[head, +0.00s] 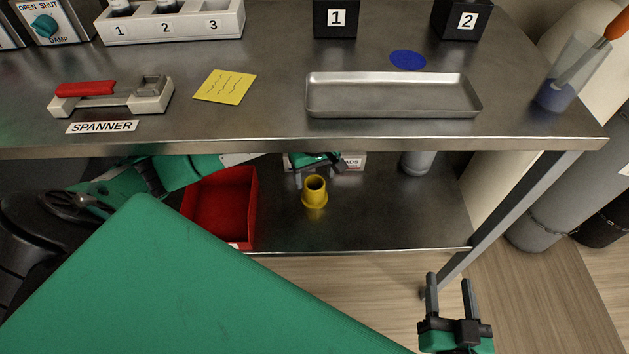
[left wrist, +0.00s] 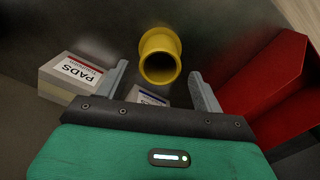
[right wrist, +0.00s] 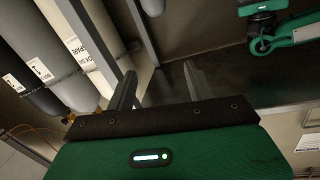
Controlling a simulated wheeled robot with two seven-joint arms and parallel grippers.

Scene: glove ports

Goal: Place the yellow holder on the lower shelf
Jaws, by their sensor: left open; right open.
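The yellow holder (head: 314,192) is a short hollow cylinder with a flared base, standing upright on the lower shelf (head: 360,222). It also shows in the left wrist view (left wrist: 160,56), just beyond and between the fingertips. My left gripper (head: 302,176) reaches under the table top, right behind the holder; its upper part is hidden by the table edge. In the left wrist view its fingers are apart with nothing held between them. My right gripper (head: 451,284) is open and empty, in front of the table near the right leg.
A red bin (head: 222,205) stands on the lower shelf left of the holder. A box labelled PADS (left wrist: 78,75) and a grey cylinder (head: 417,163) are farther back. The shelf right of the holder is clear. The table top (head: 270,120) overhangs the shelf.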

